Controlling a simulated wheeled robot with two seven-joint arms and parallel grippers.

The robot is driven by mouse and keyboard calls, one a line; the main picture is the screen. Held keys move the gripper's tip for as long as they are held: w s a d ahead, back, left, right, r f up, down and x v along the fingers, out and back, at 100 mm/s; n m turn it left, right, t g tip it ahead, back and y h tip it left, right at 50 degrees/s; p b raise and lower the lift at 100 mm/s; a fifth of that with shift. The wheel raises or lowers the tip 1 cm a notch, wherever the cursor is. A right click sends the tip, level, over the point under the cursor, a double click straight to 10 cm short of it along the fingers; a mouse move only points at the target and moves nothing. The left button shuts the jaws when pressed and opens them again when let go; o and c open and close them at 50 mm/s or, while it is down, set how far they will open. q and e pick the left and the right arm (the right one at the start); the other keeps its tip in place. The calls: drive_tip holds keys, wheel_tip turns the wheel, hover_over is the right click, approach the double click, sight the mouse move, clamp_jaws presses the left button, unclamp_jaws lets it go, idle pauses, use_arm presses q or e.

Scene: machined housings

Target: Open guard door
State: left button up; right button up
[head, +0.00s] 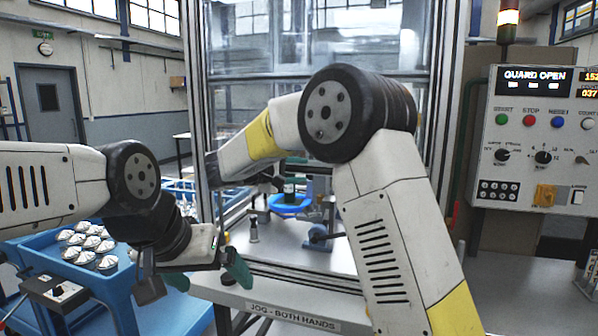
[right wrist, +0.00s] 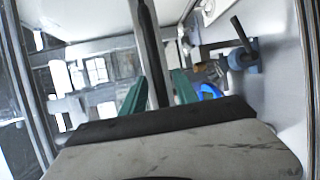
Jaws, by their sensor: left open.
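The guard door (head: 310,50) is a clear framed panel at the machine front in the head view. It stands raised, with the opening below it clear, and the panel display reads GUARD OPEN. My right arm reaches up in front of the opening, and its gripper is mostly hidden in the head view. In the right wrist view my right gripper (right wrist: 157,88) has its two green fingers on either side of a dark upright bar (right wrist: 148,40). Whether they press on it is unclear. My left gripper (head: 206,274) is open and empty, low in front of the machine.
Inside the machine are a blue round fixture (head: 290,206) and a blue clamp (head: 320,236). A blue cart (head: 110,285) with several metal housings stands at left. The control panel (head: 537,140) is at right. A label JOG - BOTH HANDS (head: 293,317) is at the front.

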drive_tip(key=shift+w+d, duration=0.2)
drive_tip(key=shift+c, duration=0.3)
clamp_jaws()
idle(1.1)
